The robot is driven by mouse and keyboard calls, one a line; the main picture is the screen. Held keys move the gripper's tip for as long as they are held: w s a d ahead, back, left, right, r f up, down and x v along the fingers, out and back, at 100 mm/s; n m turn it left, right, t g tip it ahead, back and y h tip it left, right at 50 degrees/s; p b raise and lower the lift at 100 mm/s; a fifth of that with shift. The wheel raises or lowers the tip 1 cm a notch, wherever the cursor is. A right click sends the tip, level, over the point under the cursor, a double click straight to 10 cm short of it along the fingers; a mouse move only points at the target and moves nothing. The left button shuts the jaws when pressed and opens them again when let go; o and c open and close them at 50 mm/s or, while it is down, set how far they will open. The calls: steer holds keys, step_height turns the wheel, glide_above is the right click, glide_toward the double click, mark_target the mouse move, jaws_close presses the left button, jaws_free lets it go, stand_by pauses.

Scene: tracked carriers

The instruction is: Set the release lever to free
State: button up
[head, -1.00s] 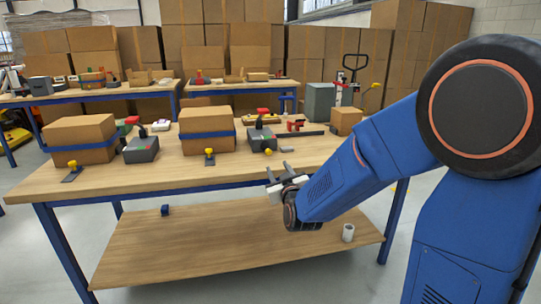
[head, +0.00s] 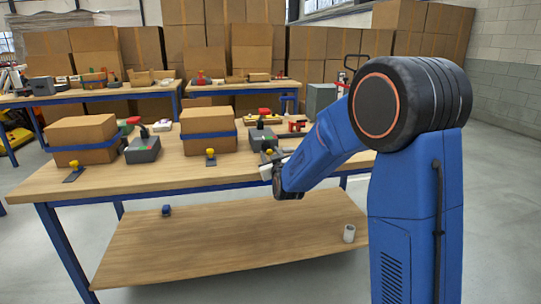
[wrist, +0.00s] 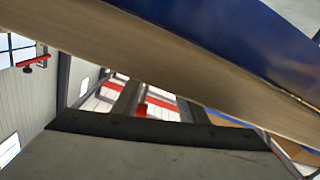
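Two grey boxes with dark levers and small red and green marks stand on the near workbench: the left box (head: 142,150) and the right box (head: 257,139). Which one carries the release lever I cannot tell, and the lever settings are too small to read. My gripper (head: 270,156) is at the bench's front edge, just in front of the right box. Its fingers (wrist: 158,105) stand apart with nothing between them in the wrist view. The wrist view shows the bench edge (wrist: 170,65) close by, but neither box.
Strapped cartons (head: 82,141) and (head: 208,131) stand beside the boxes on the near workbench (head: 110,190). Red parts (head: 297,126) are at the right. A lower shelf (head: 230,235) holds a white cylinder (head: 348,233).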

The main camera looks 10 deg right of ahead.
jaws_close()
steer(key=shift+w+d+r+n+y, duration=0.15)
steer(key=shift+d+n+y, duration=0.5)
steer(key=shift+y, duration=0.35)
steer(key=shift+w+d+f+n+y, duration=0.1)
steer(key=shift+d+n+y, duration=0.5)
steer(key=shift+y, duration=0.4)
steer(key=shift+w+d+g, duration=0.3)
steer(key=shift+w+d, duration=0.05)
steer(key=shift+d, duration=0.5)
jaws_free()
steer(key=shift+d, duration=0.1)
steer(key=v, duration=1.7)
steer(key=shift+s, duration=0.2)
